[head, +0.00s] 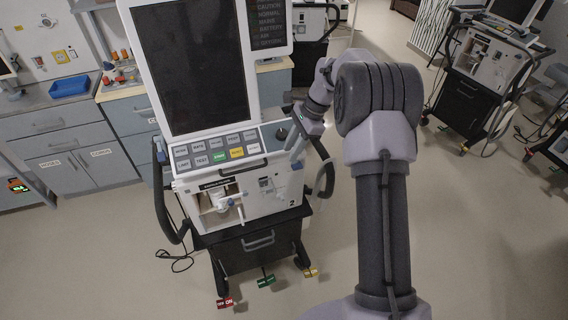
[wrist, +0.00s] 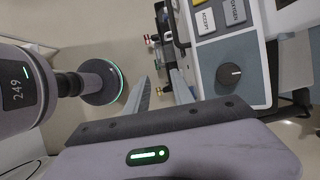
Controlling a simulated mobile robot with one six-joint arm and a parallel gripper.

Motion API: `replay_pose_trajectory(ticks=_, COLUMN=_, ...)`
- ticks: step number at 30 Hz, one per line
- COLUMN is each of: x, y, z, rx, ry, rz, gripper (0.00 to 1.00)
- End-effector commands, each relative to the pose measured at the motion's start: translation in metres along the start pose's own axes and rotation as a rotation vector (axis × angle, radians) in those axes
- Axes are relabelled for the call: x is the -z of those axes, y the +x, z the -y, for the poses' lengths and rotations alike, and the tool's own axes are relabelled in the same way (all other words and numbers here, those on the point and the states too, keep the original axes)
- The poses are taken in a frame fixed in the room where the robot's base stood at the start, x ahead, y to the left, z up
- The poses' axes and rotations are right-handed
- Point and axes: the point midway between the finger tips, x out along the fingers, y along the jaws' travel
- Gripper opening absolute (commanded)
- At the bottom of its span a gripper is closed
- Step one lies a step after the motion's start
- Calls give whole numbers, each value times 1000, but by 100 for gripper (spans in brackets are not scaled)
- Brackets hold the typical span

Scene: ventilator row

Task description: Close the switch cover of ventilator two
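Ventilator two (head: 240,188) stands upright on a dark cart, with a "2" at the lower right of its white front. A small switch panel (head: 266,184) sits on that front, right of the open bay with white fittings. The switch cover is too small to make out clearly, and I cannot tell its position. My gripper (head: 294,150) is at the right end of the button panel, above and right of the switch panel. In the wrist view my gripper (wrist: 160,84) has two grey fingers apart with nothing between them. A dark knob (wrist: 230,75) is beside them; the switch panel is not identifiable there.
A large dark screen (head: 190,65) rises above the button panel (head: 218,150). A hose loop (head: 327,170) hangs at the ventilator's right side. Another ventilator (head: 485,55) stands at the back right. Cabinets (head: 65,150) line the left. The floor at front right is clear.

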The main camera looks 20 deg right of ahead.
Motion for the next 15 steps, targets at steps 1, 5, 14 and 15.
replay_pose_trajectory(ticks=1, x=1, y=13, z=-1, rx=-3, ry=-1, rz=1, gripper=29)
replay_pose_trajectory(ticks=5, x=1, y=52, z=-1, rx=-4, ry=-2, rz=1, gripper=29)
replay_pose_trajectory(ticks=14, x=0, y=137, z=-1, rx=-3, ry=-5, rz=0, gripper=29)
replay_pose_trajectory(ticks=15, x=1, y=145, z=-2, rx=-3, ry=-5, rz=-1, gripper=29)
